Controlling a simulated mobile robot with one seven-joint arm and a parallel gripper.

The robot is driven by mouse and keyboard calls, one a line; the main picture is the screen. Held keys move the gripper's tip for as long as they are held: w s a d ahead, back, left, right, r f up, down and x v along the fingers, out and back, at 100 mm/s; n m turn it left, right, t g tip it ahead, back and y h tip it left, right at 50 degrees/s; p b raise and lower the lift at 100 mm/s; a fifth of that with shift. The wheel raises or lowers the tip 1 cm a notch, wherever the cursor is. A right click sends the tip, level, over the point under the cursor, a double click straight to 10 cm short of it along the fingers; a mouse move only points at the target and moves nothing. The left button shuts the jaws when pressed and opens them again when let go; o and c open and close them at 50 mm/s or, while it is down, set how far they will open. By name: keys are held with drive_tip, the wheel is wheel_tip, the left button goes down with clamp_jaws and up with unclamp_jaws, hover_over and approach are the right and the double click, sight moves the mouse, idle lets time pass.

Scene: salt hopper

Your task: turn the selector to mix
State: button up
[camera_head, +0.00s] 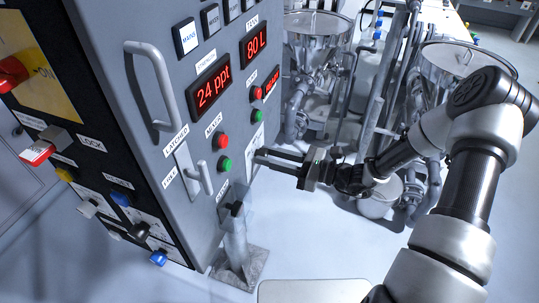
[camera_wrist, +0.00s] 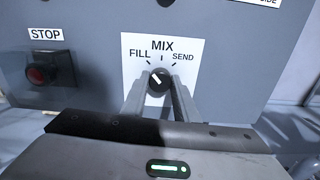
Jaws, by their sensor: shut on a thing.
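The selector is a small black knob (camera_wrist: 160,84) on a white plate (camera_wrist: 190,52) marked FILL, MIX and SEND. Its white pointer line leans up and left, toward FILL, with MIX at the top. My gripper (camera_wrist: 160,92) is shut on the knob, one finger on each side of it. In the head view my gripper (camera_head: 262,157) reaches from the right to the cabinet's white selector plate (camera_head: 254,141); the knob itself is hard to make out there.
The grey cabinet (camera_head: 150,140) carries a latched handle (camera_head: 192,172), red and green buttons and red displays. Hoppers and pipes (camera_head: 320,60) stand behind. Pale floor lies open below my arm.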

drive_tip(key=m+p, duration=0.2)
drive_tip(key=m, duration=0.1)
drive_tip(key=shift+r+m, duration=0.15)
drive_tip(key=shift+m, duration=0.25)
drive_tip(key=shift+m+p, duration=1.2)
drive_tip(key=shift+m, duration=0.8)
drive_tip(key=o, duration=1.1)
drive_tip(key=shift+c, duration=0.2)
drive_tip(key=b+v, duration=0.1)
drive_tip(key=v, duration=1.6)
drive_tip(key=shift+d, duration=0.2)
drive_tip(key=shift+s, duration=0.15)
